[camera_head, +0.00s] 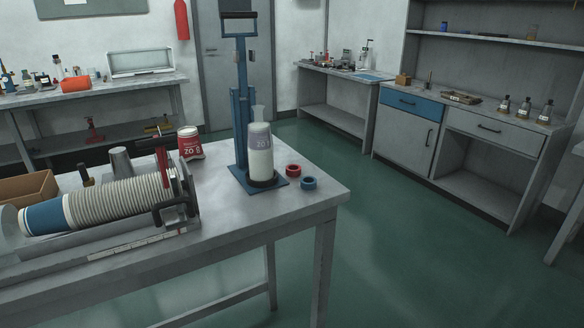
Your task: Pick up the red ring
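The red ring (293,170) lies flat near the right end of the grey metal table (290,207). A blue ring (309,183) lies just in front of it and slightly to its right. The red ring is right of the blue press stand (242,110), apart from the bottle on the stand's base. Nothing covers the red ring. Neither of my grippers shows in the head view.
A clear bottle (261,152) stands on the press base. A red-labelled jar (190,145) and a corrugated cylinder machine (120,202) occupy the table's left part. The table's front right corner is bare. Open green floor (430,240) lies to the right.

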